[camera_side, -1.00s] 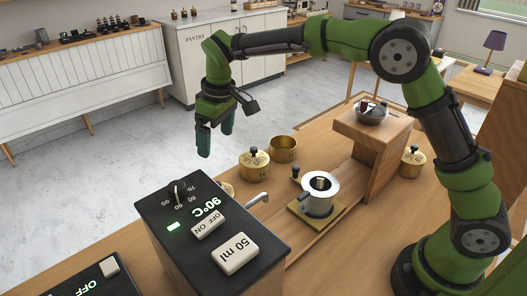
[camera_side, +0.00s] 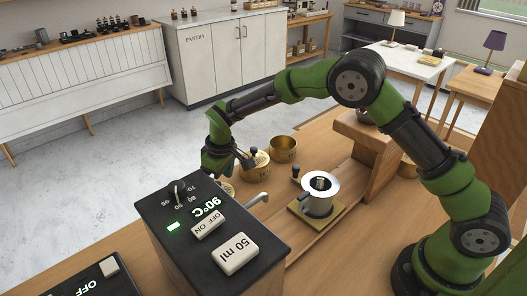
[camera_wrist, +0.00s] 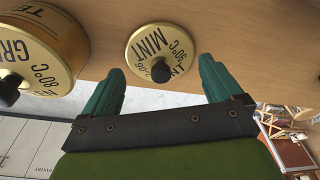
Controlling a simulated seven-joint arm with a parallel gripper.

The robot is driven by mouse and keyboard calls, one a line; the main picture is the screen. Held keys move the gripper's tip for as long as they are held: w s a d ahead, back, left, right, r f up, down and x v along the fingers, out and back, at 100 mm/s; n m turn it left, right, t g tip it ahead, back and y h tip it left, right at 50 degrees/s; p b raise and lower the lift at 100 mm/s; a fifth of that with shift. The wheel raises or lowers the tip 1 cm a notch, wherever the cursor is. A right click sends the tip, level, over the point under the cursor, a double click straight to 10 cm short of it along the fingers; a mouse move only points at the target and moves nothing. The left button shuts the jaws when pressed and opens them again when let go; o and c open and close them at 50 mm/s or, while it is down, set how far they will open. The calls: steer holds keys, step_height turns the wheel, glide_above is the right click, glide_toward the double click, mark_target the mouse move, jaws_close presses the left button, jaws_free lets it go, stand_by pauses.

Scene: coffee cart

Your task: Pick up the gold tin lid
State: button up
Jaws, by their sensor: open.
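The gold tin lid (camera_wrist: 150,52), marked MINT with a black knob, lies on the wooden counter in the wrist view. My gripper (camera_wrist: 160,85) is open and empty, its two green fingers apart on either side of the knob in the picture. I cannot tell how high the fingertips are above the lid.
A closed gold tin (camera_side: 262,168) stands close to the gripper, and an open gold tin (camera_side: 283,150) stands beyond it. The black machine (camera_side: 180,225) is in front.

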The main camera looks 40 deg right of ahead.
steer(key=shift+w+a+f, duration=0.1)
steer(key=shift+w+f, duration=0.05)
steer(key=shift+f, duration=0.6)
steer(key=shift+c, duration=0.4)
